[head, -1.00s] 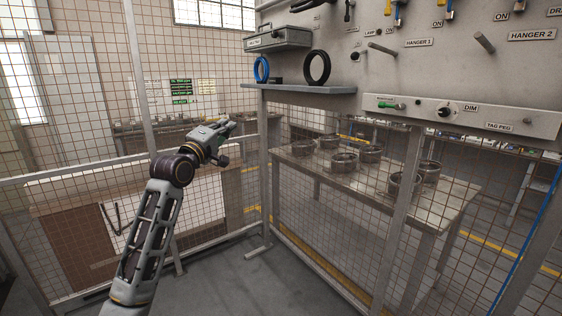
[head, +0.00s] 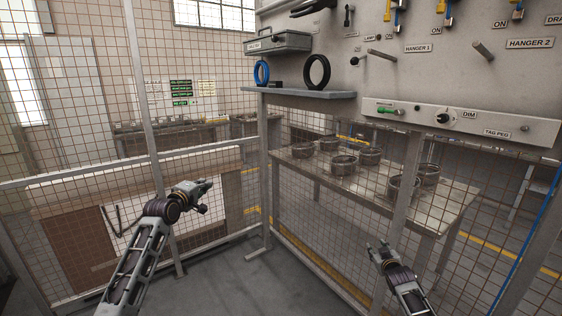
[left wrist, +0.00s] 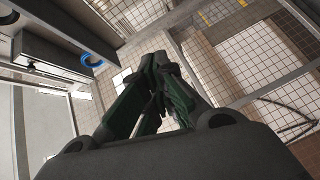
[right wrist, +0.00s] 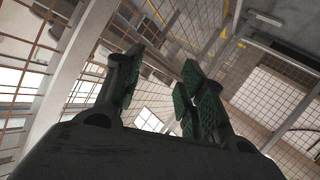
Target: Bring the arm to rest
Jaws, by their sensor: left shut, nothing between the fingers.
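My left gripper (head: 208,186) is in front of the wire mesh fence, left of the fence corner post, and points to the right. In the left wrist view its green-padded fingers (left wrist: 160,65) meet at the tips with nothing between them. My right gripper (head: 377,246) is at the lower right of the head view, pointing up in front of the mesh panel. In the right wrist view its fingers (right wrist: 162,75) stand apart and the gap between them is empty. Neither gripper visibly touches anything.
A grey panel (head: 410,70) with hangers and a shelf (head: 300,94) stands ahead. Grey floor (head: 235,275) is clear.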

